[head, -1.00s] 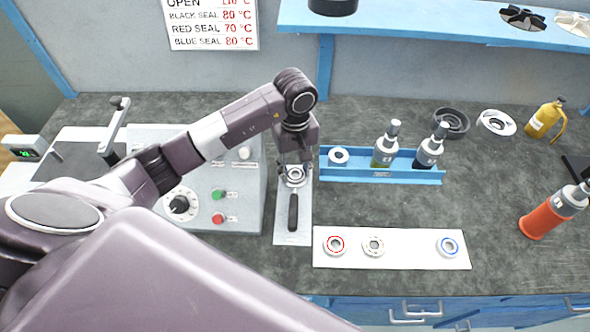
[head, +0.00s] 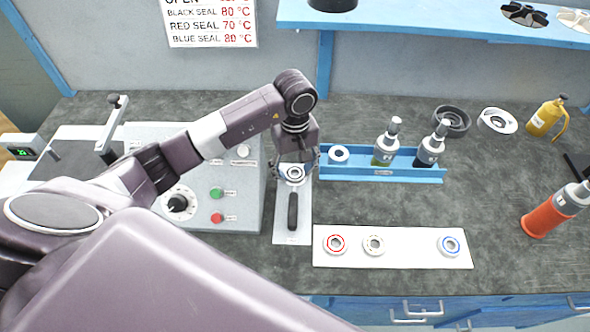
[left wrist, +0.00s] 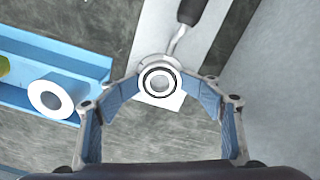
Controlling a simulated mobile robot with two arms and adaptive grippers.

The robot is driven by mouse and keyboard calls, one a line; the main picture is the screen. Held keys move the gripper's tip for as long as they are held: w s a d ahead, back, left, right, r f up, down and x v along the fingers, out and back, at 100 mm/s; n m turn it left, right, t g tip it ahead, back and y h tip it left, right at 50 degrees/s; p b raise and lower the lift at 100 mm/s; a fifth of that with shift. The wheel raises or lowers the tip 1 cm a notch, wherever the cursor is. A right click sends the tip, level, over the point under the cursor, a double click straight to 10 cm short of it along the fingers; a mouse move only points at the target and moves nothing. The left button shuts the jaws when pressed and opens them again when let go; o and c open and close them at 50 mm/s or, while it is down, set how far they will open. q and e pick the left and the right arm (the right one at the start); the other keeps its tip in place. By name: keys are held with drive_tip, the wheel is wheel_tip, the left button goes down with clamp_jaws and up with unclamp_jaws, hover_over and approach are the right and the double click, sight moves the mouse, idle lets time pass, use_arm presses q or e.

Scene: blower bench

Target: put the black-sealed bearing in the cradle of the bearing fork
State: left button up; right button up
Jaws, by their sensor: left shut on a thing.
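The bearing fork, with its black handle (head: 292,212), lies on a pale plate (head: 291,238) beside the control box. The black-sealed bearing (left wrist: 160,83), a pale ring with a thin black circle, is at the fork's head end; it also shows in the head view (head: 294,173). It covers much of the cradle, so I cannot tell whether it is fully seated. My left gripper (left wrist: 166,84) points down over it, with its blue-padded fingers on both sides, shut on the bearing. My right gripper is not in view.
A blue rack (head: 355,173) with a bearing (head: 339,155) and two bottles stands close to the right of the gripper. A white mat (head: 405,262) holds red-sealed, plain-looking and blue-sealed bearings. The control box (head: 228,170) is at left. Bare bench lies right of the mat.

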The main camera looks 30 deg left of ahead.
use_arm(q)
drive_tip(key=shift+s+f, duration=0.1)
drive_tip(key=shift+r+p, duration=0.25)
drive_tip(key=shift+p, duration=0.15)
wheel_tip(320, 180, up, 13)
drive_tip(key=b, duration=0.1)
drive_tip(key=shift+b, duration=0.4)
